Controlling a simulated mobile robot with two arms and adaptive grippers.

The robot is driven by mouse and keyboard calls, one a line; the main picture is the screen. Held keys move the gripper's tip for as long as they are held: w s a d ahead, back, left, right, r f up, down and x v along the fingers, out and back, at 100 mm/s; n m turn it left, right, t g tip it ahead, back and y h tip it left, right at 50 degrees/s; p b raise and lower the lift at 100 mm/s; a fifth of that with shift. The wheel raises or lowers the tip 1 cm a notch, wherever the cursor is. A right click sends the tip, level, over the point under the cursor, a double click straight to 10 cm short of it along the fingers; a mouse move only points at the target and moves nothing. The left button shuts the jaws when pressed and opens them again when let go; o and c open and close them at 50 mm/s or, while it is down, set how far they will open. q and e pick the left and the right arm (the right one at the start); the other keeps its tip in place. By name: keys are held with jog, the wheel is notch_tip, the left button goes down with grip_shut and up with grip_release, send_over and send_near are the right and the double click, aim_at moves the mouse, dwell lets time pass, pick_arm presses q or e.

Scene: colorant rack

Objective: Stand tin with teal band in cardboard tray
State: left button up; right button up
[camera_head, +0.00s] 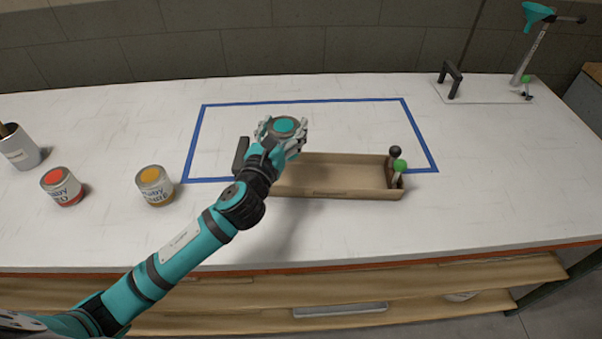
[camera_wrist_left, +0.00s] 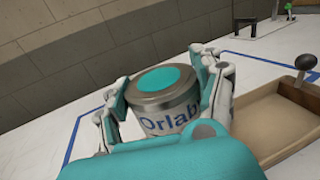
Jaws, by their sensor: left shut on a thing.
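My left gripper (camera_head: 283,134) is shut on a tin with a teal lid disc (camera_head: 283,124). In the left wrist view the tin (camera_wrist_left: 163,104) is upright between the fingers, with "Orlab" lettering on its side; the gripper hides its lower part. The cardboard tray (camera_head: 330,192) is a shallow, long brown box on the table. The held tin appears above and beyond the tray's left end in the head view. In the left wrist view the tray (camera_wrist_left: 268,152) is to the right of the tin. My right gripper is not in view.
A red-topped tin (camera_head: 62,187), a yellow-topped tin (camera_head: 155,186) and a grey pot (camera_head: 20,148) stand at the left. Blue tape (camera_head: 300,101) outlines a rectangle. Black and green knobs (camera_head: 399,166) rise at the tray's right end. The right side of the table is mostly clear.

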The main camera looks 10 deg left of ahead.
pick_arm(q)
jog(key=f, duration=0.3)
jog(key=f+b, duration=0.1)
jog(key=f, duration=0.1)
jog(key=shift+d, duration=0.25)
jog(key=shift+f, duration=0.5)
jog(key=shift+w+f+b, duration=0.1)
jog(key=shift+f+b, duration=0.5)
jog(key=shift+f, duration=1.1)
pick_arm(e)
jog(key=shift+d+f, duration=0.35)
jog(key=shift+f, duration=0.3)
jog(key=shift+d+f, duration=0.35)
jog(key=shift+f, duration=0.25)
pick_arm(q)
jog(key=shift+f, duration=0.1)
jog(key=o, duration=1.3)
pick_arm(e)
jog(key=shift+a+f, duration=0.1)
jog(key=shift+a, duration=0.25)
